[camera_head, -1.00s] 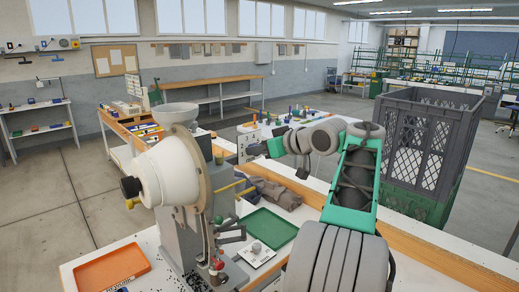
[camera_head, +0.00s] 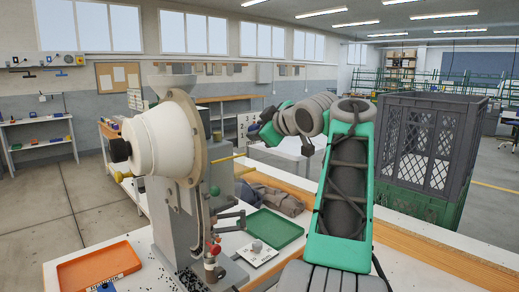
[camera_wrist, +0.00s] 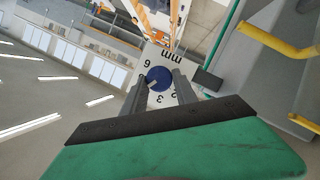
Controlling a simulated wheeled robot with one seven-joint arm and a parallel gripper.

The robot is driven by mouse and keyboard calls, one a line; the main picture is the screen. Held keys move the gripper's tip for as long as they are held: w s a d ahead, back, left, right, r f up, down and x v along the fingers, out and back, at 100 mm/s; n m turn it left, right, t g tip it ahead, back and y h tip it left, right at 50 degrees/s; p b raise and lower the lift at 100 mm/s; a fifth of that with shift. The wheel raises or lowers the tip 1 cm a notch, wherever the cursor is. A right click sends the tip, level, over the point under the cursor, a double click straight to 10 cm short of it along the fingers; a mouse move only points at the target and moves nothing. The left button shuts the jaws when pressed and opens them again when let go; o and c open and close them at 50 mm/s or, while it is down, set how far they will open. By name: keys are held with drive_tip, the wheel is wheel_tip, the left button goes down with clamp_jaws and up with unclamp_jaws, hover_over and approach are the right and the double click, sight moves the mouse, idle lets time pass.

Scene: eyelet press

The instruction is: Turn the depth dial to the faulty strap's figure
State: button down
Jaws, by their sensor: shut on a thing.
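The depth dial is a round blue knob (camera_wrist: 159,78) on a white plate with black figures and "mm" in the wrist view. A 6, a 3 and what looks like a 2 can be read; other figures are hidden. A light mark shows on the knob, but I cannot tell which figure it points to. My gripper (camera_wrist: 160,82) has one finger on each side of the knob and is shut on it. In the head view my gripper (camera_head: 255,131) reaches the white plate (camera_head: 247,121) beside the press; the knob is hidden there. No strap is clearly identifiable.
The cream-and-grey press (camera_head: 168,145) stands at left centre, close to my arm. An orange tray (camera_head: 70,277), a green tray (camera_head: 290,225) and a white card with a grey knob (camera_head: 251,259) lie on the bench. A tall grey crate (camera_head: 425,110) stands at right.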

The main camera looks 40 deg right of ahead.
drive_tip(key=n+t+h+b, duration=0.1)
drive_tip(key=n+b, duration=0.1)
drive_tip(key=b, duration=0.3)
drive_tip(key=n+h+b, duration=0.1)
drive_tip(key=n+b, duration=0.2)
drive_tip(key=b, duration=0.2)
drive_tip(key=f+n+t+h+b, duration=0.1)
drive_tip(key=n+b, duration=0.2)
drive_tip(key=b, duration=0.2)
drive_tip(key=shift+a+t, duration=0.2)
drive_tip(key=shift+t, duration=0.1)
drive_tip(key=shift+r, duration=0.1)
drive_tip(key=c, duration=1)
unclamp_jaws()
drive_tip(key=shift+o, duration=0.2)
drive_tip(key=shift+s, duration=0.1)
